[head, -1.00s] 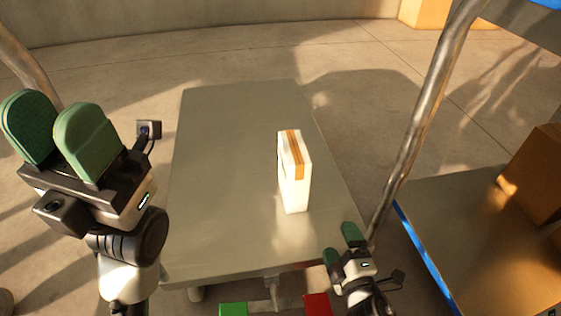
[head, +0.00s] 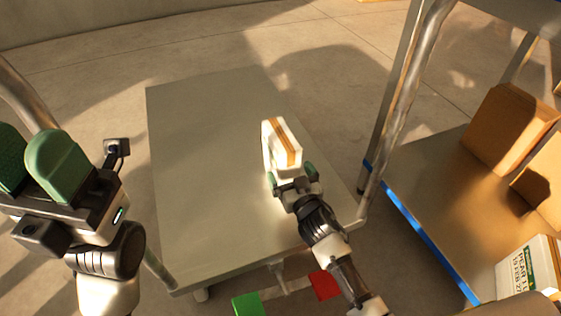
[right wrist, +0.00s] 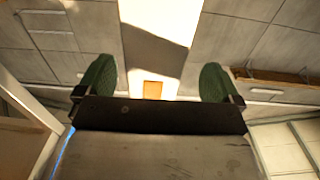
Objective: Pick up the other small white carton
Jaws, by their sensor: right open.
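A small white carton (head: 270,150) with an orange stripe stands on the grey table, right of its middle. My right gripper (head: 291,176) is open at the carton's near end, its green fingers to either side of the lower near part; I cannot tell if they touch it. In the right wrist view, the white carton with an orange patch (right wrist: 152,90) shows between the two spread fingers (right wrist: 156,82). My left gripper (head: 30,165) is raised at the left edge, partly cut off, with nothing visible in it; its opening is unclear.
The grey table (head: 200,180) is otherwise clear. At right, a blue-edged platform (head: 430,190) holds brown boxes (head: 508,128) and a white carton with printed text (head: 528,268). A metal post (head: 400,120) rises between table and platform. Green (head: 247,304) and red (head: 325,285) blocks show below the table.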

